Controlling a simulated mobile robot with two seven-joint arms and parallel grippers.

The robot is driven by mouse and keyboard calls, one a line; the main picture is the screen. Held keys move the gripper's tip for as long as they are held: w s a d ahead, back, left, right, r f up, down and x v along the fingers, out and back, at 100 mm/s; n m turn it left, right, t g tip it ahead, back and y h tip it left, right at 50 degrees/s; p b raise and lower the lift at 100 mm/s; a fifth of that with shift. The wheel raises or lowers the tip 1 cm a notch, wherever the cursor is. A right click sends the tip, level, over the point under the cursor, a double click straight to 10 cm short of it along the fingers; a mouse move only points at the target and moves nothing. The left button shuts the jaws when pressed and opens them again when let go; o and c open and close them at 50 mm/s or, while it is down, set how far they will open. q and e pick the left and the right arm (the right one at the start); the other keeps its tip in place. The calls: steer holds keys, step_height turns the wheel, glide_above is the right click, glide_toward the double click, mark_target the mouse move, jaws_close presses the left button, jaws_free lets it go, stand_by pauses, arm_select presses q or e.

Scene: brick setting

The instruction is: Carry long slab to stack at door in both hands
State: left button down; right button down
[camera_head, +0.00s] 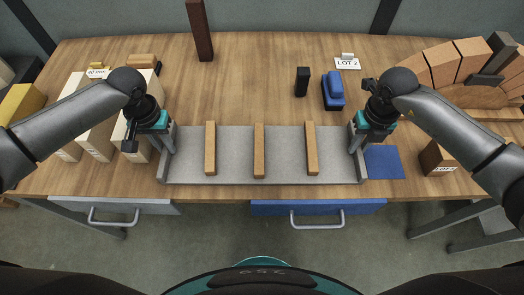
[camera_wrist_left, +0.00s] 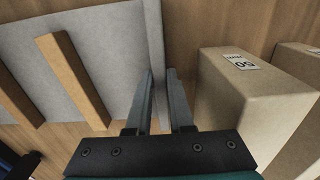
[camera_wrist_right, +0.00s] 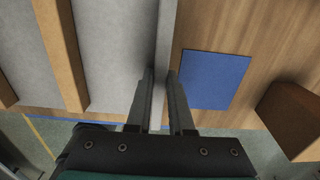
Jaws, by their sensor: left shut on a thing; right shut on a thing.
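The long grey slab (camera_head: 285,145) lies level along the front of the wooden table, its near edge close to the table's front edge. Three wooden bars (camera_head: 259,150) lie across it, apart from each other. My left gripper (camera_head: 168,145) is shut on the slab's left end; the left wrist view shows the fingers (camera_wrist_left: 160,80) either side of its thin edge. My right gripper (camera_head: 356,142) is shut on the right end, and its fingers (camera_wrist_right: 160,80) straddle that edge in the right wrist view. I cannot tell whether the slab touches the table. No door or stack is clearly identifiable.
Tall cream blocks (camera_head: 98,140) stand close left of the slab. A blue mat (camera_head: 383,162) and a brown block (camera_head: 436,158) lie to the right. Behind are a blue object (camera_head: 333,90), a black block (camera_head: 302,81) and a dark red post (camera_head: 200,30). An arch of wooden blocks (camera_head: 443,65) is back right.

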stand_by(0.5)
arm_select(q)
steer(key=shift+w+r, duration=0.15)
steer(key=shift+w, duration=0.05)
arm_select(e)
steer(key=shift+w+r, duration=0.15)
steer(key=shift+w, duration=0.05)
arm_select(q)
steer(key=shift+r, duration=0.2)
arm_select(e)
steer(key=shift+r, duration=0.2)
